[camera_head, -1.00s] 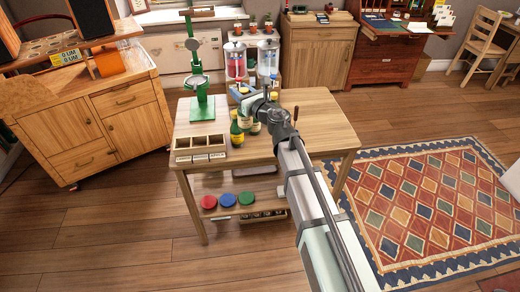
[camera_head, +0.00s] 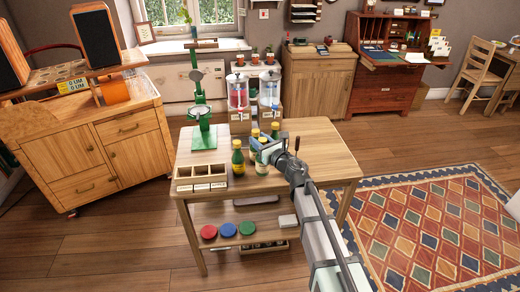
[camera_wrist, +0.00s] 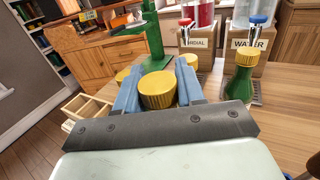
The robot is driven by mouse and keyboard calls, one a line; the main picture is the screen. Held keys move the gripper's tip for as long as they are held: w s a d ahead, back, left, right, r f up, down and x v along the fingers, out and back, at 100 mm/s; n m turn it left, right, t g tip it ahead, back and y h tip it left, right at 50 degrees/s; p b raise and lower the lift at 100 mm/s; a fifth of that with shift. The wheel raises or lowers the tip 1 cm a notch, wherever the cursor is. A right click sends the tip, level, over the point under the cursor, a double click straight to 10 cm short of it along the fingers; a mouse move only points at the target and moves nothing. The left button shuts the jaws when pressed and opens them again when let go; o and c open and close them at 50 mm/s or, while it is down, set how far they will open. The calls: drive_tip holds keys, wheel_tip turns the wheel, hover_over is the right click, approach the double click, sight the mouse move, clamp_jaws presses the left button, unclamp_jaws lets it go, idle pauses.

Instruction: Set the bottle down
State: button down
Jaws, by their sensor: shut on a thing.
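My gripper (camera_head: 262,150) is over the wooden table, among several green bottles with yellow caps. In the wrist view its blue fingers (camera_wrist: 158,88) are shut on either side of the yellow cap of a bottle (camera_wrist: 158,92). The held bottle (camera_head: 262,166) looks upright in the head view; I cannot tell whether its base touches the tabletop. Another green bottle (camera_head: 237,160) stands just left of it. One more bottle (camera_wrist: 243,75) stands apart at the right in the wrist view. Other yellow caps show close behind the fingers.
The table (camera_head: 310,165) has free room on its right side. A divided wooden box (camera_head: 200,178) lies at the front left. A green press (camera_head: 203,100) and two drink dispensers (camera_head: 238,100) (camera_head: 269,95) stand at the back.

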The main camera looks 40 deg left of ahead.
drive_tip(key=shift+f, duration=1.85)
drive_tip(key=c, duration=0.7)
unclamp_jaws()
drive_tip(key=shift+d, duration=0.25)
drive_tip(key=v, duration=1.1)
drive_tip(key=shift+s+d, duration=0.1)
drive_tip(key=shift+d, duration=0.2)
